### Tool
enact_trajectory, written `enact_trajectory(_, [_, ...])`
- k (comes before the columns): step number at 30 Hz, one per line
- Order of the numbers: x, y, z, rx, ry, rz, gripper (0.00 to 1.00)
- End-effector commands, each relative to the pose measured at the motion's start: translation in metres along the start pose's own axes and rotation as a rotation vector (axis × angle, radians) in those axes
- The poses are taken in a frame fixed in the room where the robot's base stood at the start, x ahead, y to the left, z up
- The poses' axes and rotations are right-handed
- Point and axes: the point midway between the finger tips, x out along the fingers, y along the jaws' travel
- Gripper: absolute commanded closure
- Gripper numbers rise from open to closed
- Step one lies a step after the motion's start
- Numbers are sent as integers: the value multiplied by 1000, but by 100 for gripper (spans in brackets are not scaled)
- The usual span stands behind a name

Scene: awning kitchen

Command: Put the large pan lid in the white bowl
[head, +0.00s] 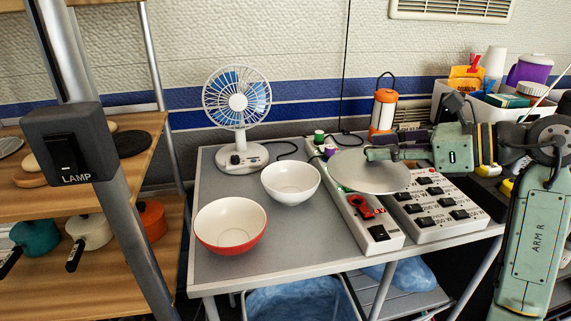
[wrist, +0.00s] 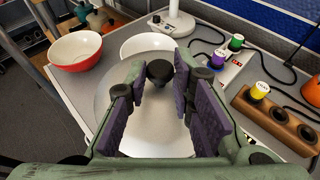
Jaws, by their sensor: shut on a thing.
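The large pan lid (head: 360,172) is a pale grey disc held roughly level above the power strips, right of the bowls. My gripper (head: 385,153) is shut on its dark knob (wrist: 159,71), seen between the purple finger pads in the wrist view. The white bowl (head: 291,185) stands upright on the grey table, left of the lid and lower. In the wrist view the lid (wrist: 155,132) covers the near part of the white bowl (wrist: 150,43). The bowl looks empty in the head view.
A red bowl with a white inside (head: 231,228) stands front-left of the white bowl. A fan (head: 238,103) stands behind them. Switch boxes (head: 437,207) and an orange lantern (head: 383,111) are at the right.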

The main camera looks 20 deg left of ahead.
Motion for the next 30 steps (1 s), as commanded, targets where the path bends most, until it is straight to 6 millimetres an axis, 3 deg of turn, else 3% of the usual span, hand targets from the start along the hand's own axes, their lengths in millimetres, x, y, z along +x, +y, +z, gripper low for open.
enact_trajectory(5, [12, 3, 5, -3, -1, 4, 100])
enact_trajectory(21, [138, 23, 39, -1, -2, 4, 100])
enact_trajectory(26, [152, 25, 41, -1, -1, 0, 100])
enact_trajectory(30, [157, 25, 29, 3, -2, 2, 100])
